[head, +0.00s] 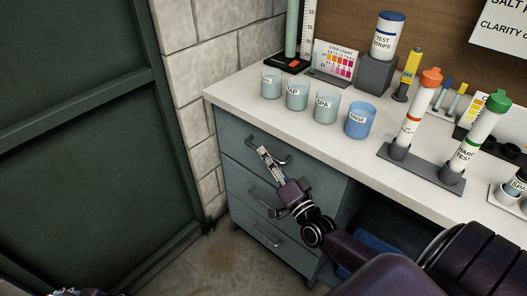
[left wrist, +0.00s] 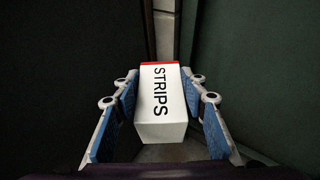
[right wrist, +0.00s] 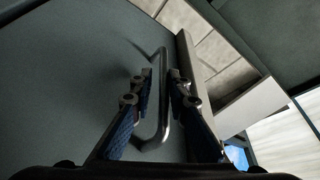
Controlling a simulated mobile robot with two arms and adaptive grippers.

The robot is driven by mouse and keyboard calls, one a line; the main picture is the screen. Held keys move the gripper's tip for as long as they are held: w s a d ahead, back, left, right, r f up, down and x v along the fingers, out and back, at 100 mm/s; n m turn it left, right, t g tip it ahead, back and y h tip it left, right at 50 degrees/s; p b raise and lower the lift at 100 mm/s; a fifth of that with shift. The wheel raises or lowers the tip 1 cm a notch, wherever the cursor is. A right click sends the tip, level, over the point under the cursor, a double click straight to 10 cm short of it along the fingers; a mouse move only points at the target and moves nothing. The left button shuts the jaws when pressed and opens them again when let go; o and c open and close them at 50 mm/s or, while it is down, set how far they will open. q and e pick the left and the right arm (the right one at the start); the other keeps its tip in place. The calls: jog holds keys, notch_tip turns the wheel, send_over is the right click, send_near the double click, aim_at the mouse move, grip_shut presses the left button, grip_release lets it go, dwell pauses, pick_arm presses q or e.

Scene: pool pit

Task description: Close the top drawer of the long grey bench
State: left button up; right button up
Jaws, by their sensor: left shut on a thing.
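The long grey bench (head: 300,260) has a white top and a stack of grey-blue drawers at its left end. The top drawer (head: 236,141) looks flush or nearly flush in the head view; no interior shows. My right gripper (head: 263,153) is at its handle (head: 284,161). In the right wrist view, the right gripper's fingers (right wrist: 162,80) are apart, with the bar handle (right wrist: 163,108) between them. Contact cannot be told. My left gripper (left wrist: 160,82) is shut on a white box marked STRIPS (left wrist: 161,105); only part of that gripper shows in the head view's bottom left corner.
Several labelled cups (head: 297,94), a test strips tub (head: 386,38) and a tube rack (head: 424,166) stand on the benchtop. A dark green panel (head: 70,120) fills the left. Bare floor (head: 205,255) lies between it and the drawers.

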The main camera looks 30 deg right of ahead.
jog(key=v, duration=1)
jog(key=shift+w+d, duration=0.1)
jog(key=shift+d, duration=0.05)
